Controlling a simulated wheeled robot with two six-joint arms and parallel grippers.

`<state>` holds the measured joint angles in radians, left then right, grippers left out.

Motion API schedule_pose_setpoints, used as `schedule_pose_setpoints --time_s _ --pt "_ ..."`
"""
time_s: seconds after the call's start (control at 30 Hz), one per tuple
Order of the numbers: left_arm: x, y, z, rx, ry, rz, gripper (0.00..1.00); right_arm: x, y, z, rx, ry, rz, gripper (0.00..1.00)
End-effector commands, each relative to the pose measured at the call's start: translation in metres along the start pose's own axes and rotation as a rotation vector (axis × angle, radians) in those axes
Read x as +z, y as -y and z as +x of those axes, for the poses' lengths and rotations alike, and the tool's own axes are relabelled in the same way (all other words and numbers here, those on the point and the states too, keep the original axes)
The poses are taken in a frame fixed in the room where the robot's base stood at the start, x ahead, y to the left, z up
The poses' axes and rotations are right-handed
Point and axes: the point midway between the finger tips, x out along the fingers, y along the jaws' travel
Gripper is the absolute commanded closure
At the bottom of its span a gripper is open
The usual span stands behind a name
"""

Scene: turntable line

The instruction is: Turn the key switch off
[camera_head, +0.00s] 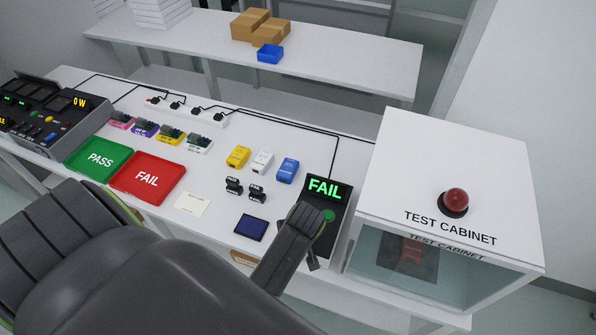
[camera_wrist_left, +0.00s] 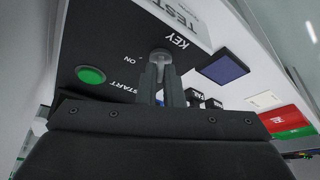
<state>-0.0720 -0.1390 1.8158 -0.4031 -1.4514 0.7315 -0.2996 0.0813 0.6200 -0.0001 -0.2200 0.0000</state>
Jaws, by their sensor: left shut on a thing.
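The key switch (camera_wrist_left: 160,55) is a silver key on the dark tester face, between the labels KEY and ON in the left wrist view. My left gripper (camera_wrist_left: 160,72) is shut on the key's head, and the fingers hide part of it. Which mark the key points to is hard to tell. The tester (camera_head: 341,194) shows FAIL in green letters in the head view. Its green START button (camera_wrist_left: 91,75) lies beside the key. In the head view my left arm covers the key. My right gripper is in neither view.
The test cabinet (camera_head: 450,165) with a red dome lamp (camera_head: 457,200) stands right of the tester. A blue pad (camera_head: 250,228), yellow, white and blue blocks, a red FAIL tray (camera_head: 148,178) and a green PASS tray (camera_head: 98,160) lie to the left.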

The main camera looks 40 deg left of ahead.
Motion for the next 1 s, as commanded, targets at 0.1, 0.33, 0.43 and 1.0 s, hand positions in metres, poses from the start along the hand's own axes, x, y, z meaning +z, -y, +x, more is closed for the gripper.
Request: schedule_pose_setpoints --time_s 0.1,0.33,0.43,1.0 --pt "-0.002 -0.001 -0.003 -0.031 0.0 -0.074 1.0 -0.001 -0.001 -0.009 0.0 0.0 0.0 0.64" --pt "-0.001 -0.002 -0.001 -0.074 -0.002 -0.177 1.0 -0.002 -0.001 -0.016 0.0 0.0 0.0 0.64" --pt "-0.001 -0.002 -0.001 -0.084 -0.002 -0.204 1.0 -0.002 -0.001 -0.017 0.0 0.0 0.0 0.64" --pt "-0.001 -0.002 0.0 -0.095 -0.002 -0.233 1.0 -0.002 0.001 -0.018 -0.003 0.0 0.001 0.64"
